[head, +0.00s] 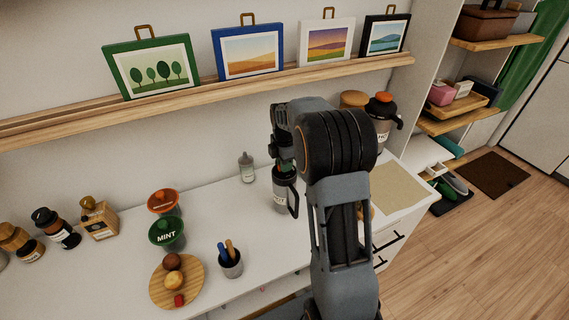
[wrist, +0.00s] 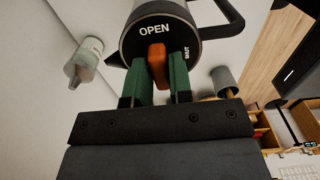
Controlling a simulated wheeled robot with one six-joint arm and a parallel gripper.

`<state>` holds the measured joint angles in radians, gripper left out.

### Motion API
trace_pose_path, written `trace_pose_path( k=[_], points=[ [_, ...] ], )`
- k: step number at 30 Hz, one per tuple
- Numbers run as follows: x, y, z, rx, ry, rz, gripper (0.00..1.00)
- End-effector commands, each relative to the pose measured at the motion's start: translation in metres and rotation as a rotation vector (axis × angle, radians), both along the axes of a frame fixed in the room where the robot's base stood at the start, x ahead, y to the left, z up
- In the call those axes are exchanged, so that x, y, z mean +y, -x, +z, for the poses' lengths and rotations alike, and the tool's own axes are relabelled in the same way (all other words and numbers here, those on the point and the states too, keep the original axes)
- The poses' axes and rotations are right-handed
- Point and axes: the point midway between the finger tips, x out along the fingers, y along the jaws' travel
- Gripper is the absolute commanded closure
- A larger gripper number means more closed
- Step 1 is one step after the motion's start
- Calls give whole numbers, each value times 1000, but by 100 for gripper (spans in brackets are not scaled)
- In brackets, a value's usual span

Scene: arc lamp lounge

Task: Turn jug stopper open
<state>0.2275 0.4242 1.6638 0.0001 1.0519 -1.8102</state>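In the wrist view the jug's round top (wrist: 132,46) carries the words OPEN and SHUT. The orange stopper lever (wrist: 157,66) has its far end just below OPEN, left of SHUT. My gripper (wrist: 163,72) has a green finger on each side of the lever, close against it. In the head view the gripper (head: 284,168) is at the jug's top, and the stopper is hidden.
A second jug with an orange top (head: 382,110) stands behind my arm at the right. A grey bottle (head: 246,167) is left of the jug. A cup with utensils (head: 230,262), a green MINT tub (head: 167,233) and a round wooden board (head: 188,297) stand further left.

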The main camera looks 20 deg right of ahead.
Motion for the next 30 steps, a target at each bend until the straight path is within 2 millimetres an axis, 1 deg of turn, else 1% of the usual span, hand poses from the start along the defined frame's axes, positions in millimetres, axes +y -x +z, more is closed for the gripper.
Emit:
trace_pose_path(
  k=[1,6,13,17,20,30],
  points=[
    [0,0,0,-1,0,0,75],
    [0,0,0,0,0,0,58],
    [0,0,0,1,0,0,57],
    [0,0,7,-1,0,0,57],
    [0,-1,20,-3,1,0,57],
    [0,0,89,-3,1,0,57]
  ],
)
